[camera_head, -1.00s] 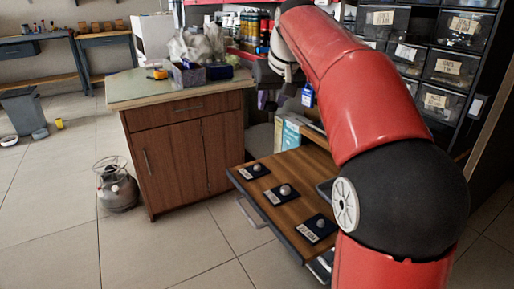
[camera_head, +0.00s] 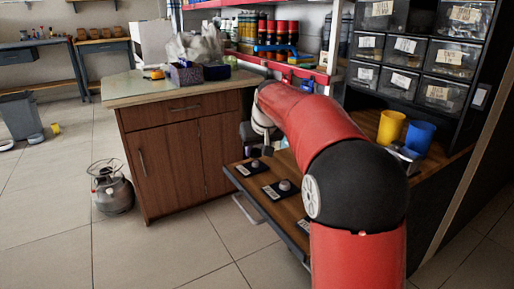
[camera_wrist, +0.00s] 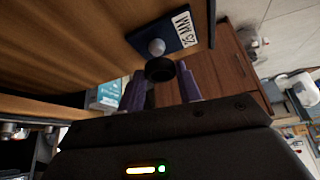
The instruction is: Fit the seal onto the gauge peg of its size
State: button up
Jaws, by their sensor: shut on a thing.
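The black ring-shaped seal (camera_wrist: 160,69) is held between the purple fingers of my gripper (camera_wrist: 162,88) in the wrist view. Beside it in that picture is a rounded grey gauge peg (camera_wrist: 156,47) on a dark blue base with a label that seems to read 25 MM (camera_wrist: 183,24). Seal and peg overlap slightly in the picture; I cannot tell whether they touch. In the head view, a far peg (camera_head: 255,163) and a middle peg (camera_head: 284,185) stand on the wooden bench top; a third base is mostly hidden by my arm. My fingers and the seal cannot be made out there.
A wooden cabinet (camera_head: 165,165) with boxes on top stands left of the bench. A yellow cup (camera_head: 391,128) and a blue cup (camera_head: 419,138) stand to the right, below the drawer bins (camera_head: 404,45). A gas cylinder (camera_head: 112,188) stands on the open floor.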

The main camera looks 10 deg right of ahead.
jog(key=shift+f+b, duration=0.7)
jog(key=shift+f, duration=0.55)
jog(key=shift+r+p, duration=0.3)
jog(key=shift+p, duration=0.2)
dwell(0.6)
jog(key=shift+r+p, duration=0.5)
jog(key=shift+r+p, duration=0.2)
jog(key=shift+p, duration=0.15)
dwell(0.9)
jog(key=shift+r+p, duration=0.45)
jog(key=shift+r, duration=0.05)
jog(key=shift+r, duration=0.15)
dwell(0.5)
dwell(0.3)
